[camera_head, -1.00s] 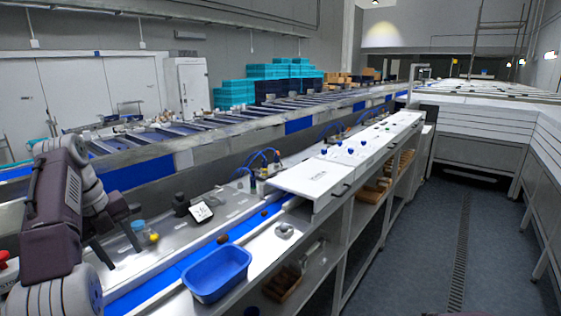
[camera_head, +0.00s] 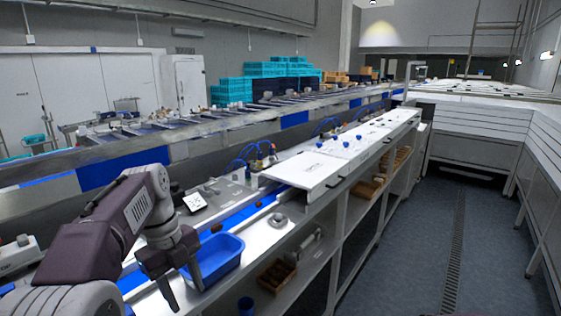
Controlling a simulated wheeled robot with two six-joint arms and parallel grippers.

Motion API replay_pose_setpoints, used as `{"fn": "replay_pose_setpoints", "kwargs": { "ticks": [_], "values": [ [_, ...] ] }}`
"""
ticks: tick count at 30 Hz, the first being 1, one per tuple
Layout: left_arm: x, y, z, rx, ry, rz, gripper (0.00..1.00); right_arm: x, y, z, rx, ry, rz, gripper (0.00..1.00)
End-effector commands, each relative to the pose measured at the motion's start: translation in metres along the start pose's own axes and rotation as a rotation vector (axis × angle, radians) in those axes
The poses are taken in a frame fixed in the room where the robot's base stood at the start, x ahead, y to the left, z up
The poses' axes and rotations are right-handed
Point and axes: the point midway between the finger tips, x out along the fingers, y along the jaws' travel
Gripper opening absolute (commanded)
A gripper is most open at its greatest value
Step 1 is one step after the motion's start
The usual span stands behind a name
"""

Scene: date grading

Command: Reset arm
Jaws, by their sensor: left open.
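My left arm comes in from the lower left. Its gripper (camera_head: 184,292) is open and empty, with its fingers pointing down at the near left side of the blue bin (camera_head: 225,262). The fingers overlap the bin's left edge in the picture; I cannot tell whether they touch it. The bin sits on the white counter beside the blue belt (camera_head: 238,217). Small dark dates lie on the belt, one of them (camera_head: 216,228) just behind the bin. My right gripper is not in view.
A small display (camera_head: 194,202) stands behind the belt. A round grey object (camera_head: 278,220) sits on the counter right of the bin. White covered units (camera_head: 304,172) continue along the line. Shelves below hold a brown crate (camera_head: 277,275). The floor aisle on the right is clear.

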Motion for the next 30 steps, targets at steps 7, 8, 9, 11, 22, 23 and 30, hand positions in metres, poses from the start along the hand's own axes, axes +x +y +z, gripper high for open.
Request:
{"fn": "replay_pose_setpoints", "kwargs": {
  "ticks": [7,8,9,11,22,23,30],
  "values": [
    [0.142,0.053,-0.056,-0.779,-0.062,0.073,0.46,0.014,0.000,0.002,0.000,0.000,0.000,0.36],
    [0.159,0.064,-0.061,-0.903,-0.077,0.071,0.46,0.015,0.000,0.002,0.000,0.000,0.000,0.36],
    [0.178,0.078,-0.067,-1.072,-0.098,0.060,0.46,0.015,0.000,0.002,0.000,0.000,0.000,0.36],
    [0.201,0.097,-0.072,-1.325,-0.125,0.034,0.46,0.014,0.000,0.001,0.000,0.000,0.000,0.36],
    [0.231,0.092,-0.053,-2.214,-0.070,-0.250,0.46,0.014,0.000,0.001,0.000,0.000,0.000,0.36],
    [0.231,0.093,-0.053,-2.228,-0.069,-0.251,0.46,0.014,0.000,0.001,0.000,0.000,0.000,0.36],
    [0.231,0.093,-0.053,-2.236,-0.068,-0.250,0.46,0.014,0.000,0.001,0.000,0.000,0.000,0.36]
  ]
}}
